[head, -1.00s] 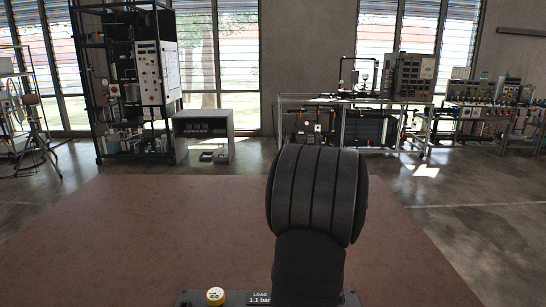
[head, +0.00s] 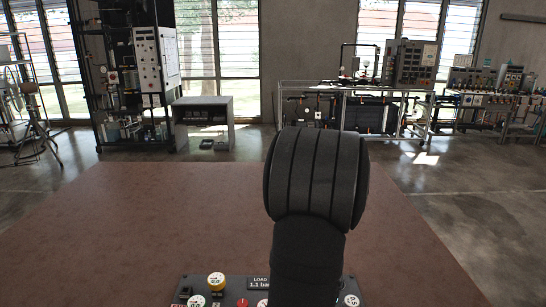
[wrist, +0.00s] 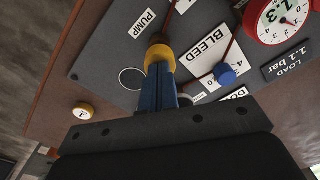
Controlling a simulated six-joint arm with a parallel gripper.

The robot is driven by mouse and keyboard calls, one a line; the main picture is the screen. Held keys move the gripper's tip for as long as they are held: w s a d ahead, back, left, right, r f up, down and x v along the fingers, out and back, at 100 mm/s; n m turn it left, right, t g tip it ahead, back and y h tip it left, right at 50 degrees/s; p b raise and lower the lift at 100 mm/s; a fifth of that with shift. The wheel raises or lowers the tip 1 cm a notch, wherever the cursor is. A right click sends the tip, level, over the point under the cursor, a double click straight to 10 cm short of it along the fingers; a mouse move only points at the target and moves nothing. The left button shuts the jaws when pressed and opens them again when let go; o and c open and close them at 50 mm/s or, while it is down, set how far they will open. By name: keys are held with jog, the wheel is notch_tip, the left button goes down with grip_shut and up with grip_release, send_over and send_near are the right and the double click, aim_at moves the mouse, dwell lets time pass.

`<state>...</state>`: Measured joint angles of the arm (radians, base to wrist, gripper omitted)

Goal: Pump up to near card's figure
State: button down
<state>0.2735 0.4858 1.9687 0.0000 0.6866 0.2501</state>
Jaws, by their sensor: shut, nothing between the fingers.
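In the wrist view, my gripper (wrist: 160,70) has its blue fingers shut and empty. Their tips are over a yellow round part (wrist: 159,54) near the PUMP label (wrist: 143,18); I cannot tell whether they touch it. A red-rimmed gauge (wrist: 288,20) is at the top right, its figure looking like 1.3. The card (wrist: 289,58) below it reads LOAD 1.1 bar. A blue knob (wrist: 226,74) sits by the BLEED label (wrist: 211,50). In the head view, the card (head: 258,284) is at the bottom, and my arm hides the gripper.
The grey panel (wrist: 110,55) carries an outlined circle (wrist: 132,79) and a partly hidden label (wrist: 235,94). The brown surface (head: 150,220) around the panel looks clear. Equipment racks (head: 130,80) stand far back.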

dwell(0.9)
jog(key=c, duration=1.9)
grip_release()
jog(key=shift+c, duration=0.2)
jog(key=o, duration=1.1)
jog(key=w+a+r, duration=0.1)
jog(key=r, duration=0.1)
jog(key=w+a+r+n, duration=0.1)
jog(key=a+r, duration=0.1)
jog(key=w+a+r+n, duration=0.1)
jog(key=a+r, duration=0.1)
jog(key=shift+w+r, duration=0.1)
jog(key=shift+r, duration=0.25)
jog(key=o, duration=0.8)
jog(key=a+r+n, duration=0.1)
jog(key=a+r, duration=0.1)
jog(key=r, duration=0.1)
jog(key=a+r+n, duration=0.1)
jog(key=a+r, duration=0.2)
jog(key=a+r+n, duration=0.1)
jog(key=a+r, duration=0.1)
jog(key=r, duration=0.1)
jog(key=shift+w+a+r+n, duration=0.3)
jog(key=shift+r+n, duration=0.05)
jog(key=shift+n, duration=0.05)
jog(key=shift+o, duration=0.2)
notch_tip(320, 180, down, 10)
jog(key=shift+r, duration=0.2)
jog(key=shift+a+r, duration=0.1)
notch_tip(320, 180, up, 10)
